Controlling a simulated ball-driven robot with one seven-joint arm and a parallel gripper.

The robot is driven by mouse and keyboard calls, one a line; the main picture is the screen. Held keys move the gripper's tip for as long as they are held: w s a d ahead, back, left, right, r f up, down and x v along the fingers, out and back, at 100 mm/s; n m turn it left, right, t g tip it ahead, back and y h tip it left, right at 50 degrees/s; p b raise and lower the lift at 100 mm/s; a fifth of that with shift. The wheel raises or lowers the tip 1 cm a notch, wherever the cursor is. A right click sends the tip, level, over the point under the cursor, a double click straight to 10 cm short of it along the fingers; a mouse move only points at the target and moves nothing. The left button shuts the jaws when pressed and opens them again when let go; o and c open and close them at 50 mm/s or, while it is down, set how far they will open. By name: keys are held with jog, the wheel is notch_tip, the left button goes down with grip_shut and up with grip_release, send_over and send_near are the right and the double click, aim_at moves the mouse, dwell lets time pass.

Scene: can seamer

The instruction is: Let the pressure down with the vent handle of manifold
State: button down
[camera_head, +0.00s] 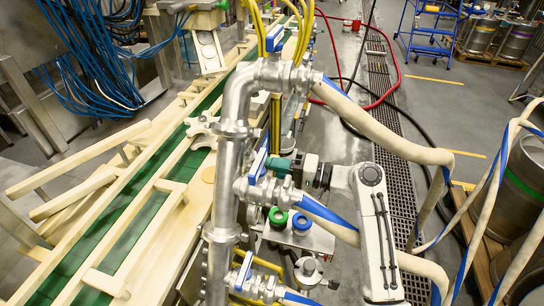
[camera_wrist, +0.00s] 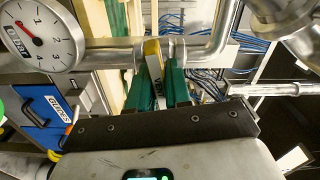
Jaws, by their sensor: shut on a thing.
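The manifold (camera_head: 224,190) is an upright silver pipe with side branches, blue-handled valves and pale hoses. My gripper (camera_head: 277,166) reaches it from the right at the middle branch, beside a blue and white handle (camera_head: 261,153). In the wrist view, the green fingers of my gripper (camera_wrist: 156,82) stand on both sides of the lettered vent handle (camera_wrist: 154,64), which has a yellow end, and are shut on it. The handle's lower part is partly hidden between the fingers. A round pressure gauge (camera_wrist: 62,48) with a red needle shows at upper left; its exact reading is unclear.
Other blue handles sit at the top (camera_head: 275,38) and bottom (camera_head: 245,270) of the manifold. Hoses (camera_head: 400,146) run off to the right. A green conveyor (camera_head: 130,222) with cream rails lies to the left. Kegs (camera_head: 524,172) stand at the right.

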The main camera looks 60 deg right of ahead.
jog(key=shift+m+p, duration=0.85)
jog(key=shift+m, duration=0.05)
jog(key=shift+f, duration=0.1)
jog(key=c, duration=1.1)
grip_release()
jog(key=shift+c, duration=0.2)
jog(key=shift+s+d, duration=0.1)
jog(key=shift+s, duration=0.05)
jog(key=b+v, duration=0.3)
jog(key=v, duration=0.7)
jog(key=shift+s, duration=0.25)
